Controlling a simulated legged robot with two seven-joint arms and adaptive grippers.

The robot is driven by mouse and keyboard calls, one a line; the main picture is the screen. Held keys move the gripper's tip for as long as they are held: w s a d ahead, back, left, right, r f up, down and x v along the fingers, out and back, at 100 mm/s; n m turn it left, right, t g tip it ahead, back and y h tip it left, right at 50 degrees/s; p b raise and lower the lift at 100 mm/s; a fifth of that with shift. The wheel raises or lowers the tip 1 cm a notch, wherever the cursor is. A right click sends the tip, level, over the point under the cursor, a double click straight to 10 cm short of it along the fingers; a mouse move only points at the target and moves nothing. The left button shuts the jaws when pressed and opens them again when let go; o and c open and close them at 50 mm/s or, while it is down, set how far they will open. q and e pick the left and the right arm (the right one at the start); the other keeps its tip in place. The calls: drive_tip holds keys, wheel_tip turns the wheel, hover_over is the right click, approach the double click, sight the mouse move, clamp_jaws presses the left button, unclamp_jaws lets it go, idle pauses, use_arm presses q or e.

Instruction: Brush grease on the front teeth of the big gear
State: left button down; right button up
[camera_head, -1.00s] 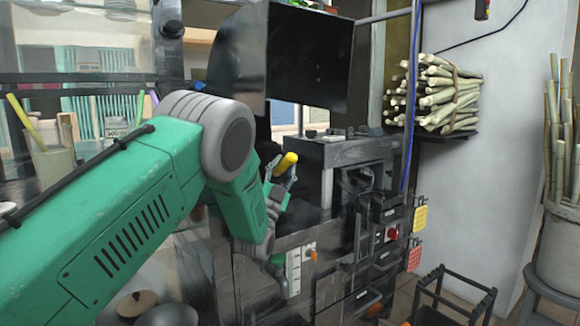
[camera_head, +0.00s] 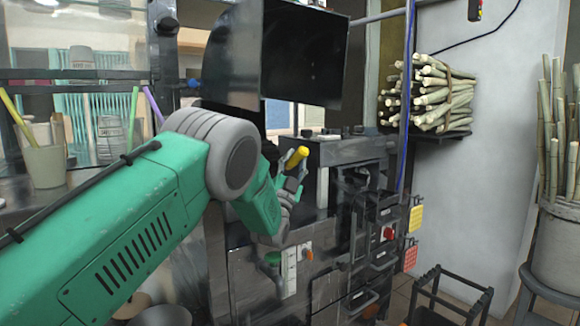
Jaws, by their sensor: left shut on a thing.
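My left arm comes in from the left and reaches to the dark metal sugarcane press (camera_head: 340,152) in the middle. My left gripper (camera_head: 293,170) is at the left side of the press top, shut on a yellow-handled tool (camera_head: 297,157), which looks like the brush. The yellow handle sticks up and tilts to the right. The bristle end is hidden behind the gripper and arm. I cannot make out the big gear or its front teeth. My right gripper is out of view.
A dark screen (camera_head: 305,55) hangs above the press. Sugarcane bundles (camera_head: 435,95) lie on a wall shelf at the right, and more cane stands in a bucket (camera_head: 556,250). A cup with straws (camera_head: 43,163) stands at the left. A black stool frame (camera_head: 450,300) is at lower right.

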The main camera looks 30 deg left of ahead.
use_arm(q)
drive_tip(key=shift+w+d, duration=0.15)
drive_tip(key=shift+w, duration=0.1)
drive_tip(key=s+a+p, duration=0.1)
drive_tip(key=s+a, duration=0.1)
drive_tip(key=s, duration=0.3)
drive_tip(key=shift+s+a, duration=0.25)
drive_tip(key=shift+s, duration=0.05)
idle(0.4)
drive_tip(key=s+d, duration=0.2)
drive_tip(key=d, duration=0.3)
drive_tip(key=shift+s+d+p, duration=0.15)
drive_tip(key=shift+d+p, duration=0.2)
drive_tip(key=shift+p, duration=0.1)
drive_tip(key=d, duration=0.1)
drive_tip(key=s+d, duration=0.1)
drive_tip(key=shift+s+d, duration=0.1)
drive_tip(key=shift+d, duration=0.25)
idle(0.8)
